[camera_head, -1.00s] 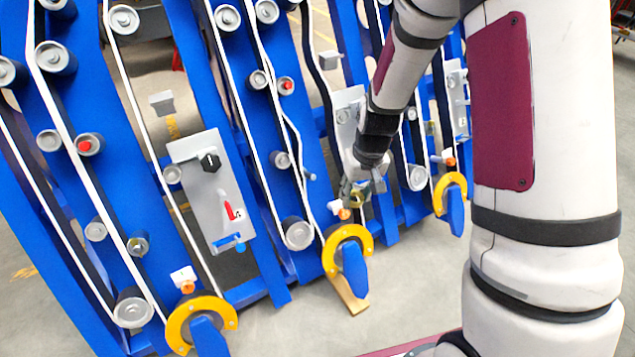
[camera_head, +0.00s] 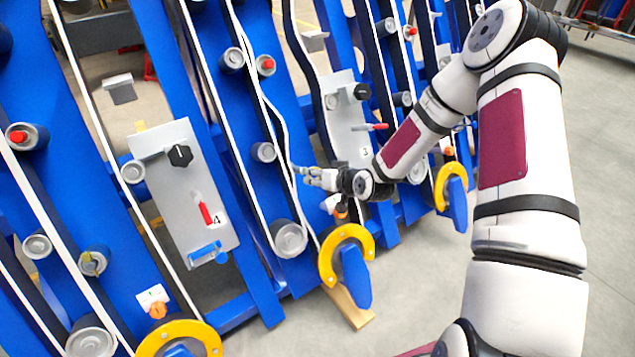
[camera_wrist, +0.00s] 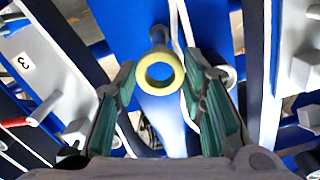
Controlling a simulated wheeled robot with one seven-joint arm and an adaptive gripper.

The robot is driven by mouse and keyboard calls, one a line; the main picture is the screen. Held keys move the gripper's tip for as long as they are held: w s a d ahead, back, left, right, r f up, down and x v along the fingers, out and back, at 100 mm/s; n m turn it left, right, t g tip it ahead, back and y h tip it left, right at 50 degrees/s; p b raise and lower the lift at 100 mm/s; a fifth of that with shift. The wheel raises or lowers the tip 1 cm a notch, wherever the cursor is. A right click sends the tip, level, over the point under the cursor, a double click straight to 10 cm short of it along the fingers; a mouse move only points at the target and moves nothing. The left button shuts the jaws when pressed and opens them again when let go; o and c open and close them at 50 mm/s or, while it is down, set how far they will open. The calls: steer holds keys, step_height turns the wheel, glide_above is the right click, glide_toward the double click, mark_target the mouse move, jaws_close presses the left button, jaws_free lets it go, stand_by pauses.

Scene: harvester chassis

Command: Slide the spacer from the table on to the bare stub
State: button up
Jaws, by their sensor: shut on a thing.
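The spacer (camera_wrist: 160,73) is a pale yellow ring with an open bore. In the wrist view it sits between the fingertips of my gripper (camera_wrist: 163,78), which is shut on it. The bore faces the camera, and blue surface shows through it. In the head view my gripper (camera_head: 312,177) points left toward a blue upright (camera_head: 262,118), beside the lower end of a white belt. The spacer is too small to make out there. I cannot pick out the bare stub for sure; the gripper may hide it. The table cannot be made out.
Rollers, including a large grey one (camera_head: 290,238), stick out from the blue frame near my gripper. Grey panels, one marked 4 (camera_head: 185,190) and one marked 3 (camera_head: 347,115), stand either side. A yellow guard (camera_head: 346,252) lies below.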

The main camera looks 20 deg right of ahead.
steer(key=shift+w+r, duration=0.15)
steer(key=shift+w, duration=0.05)
stand_by(0.3)
steer(key=shift+b+x, duration=1.75)
steer(key=shift+x, duration=0.7)
steer(key=shift+d, duration=0.1)
steer(key=shift+b+x, duration=1.6)
steer(key=shift+x, duration=0.5)
steer(key=o, duration=1.3)
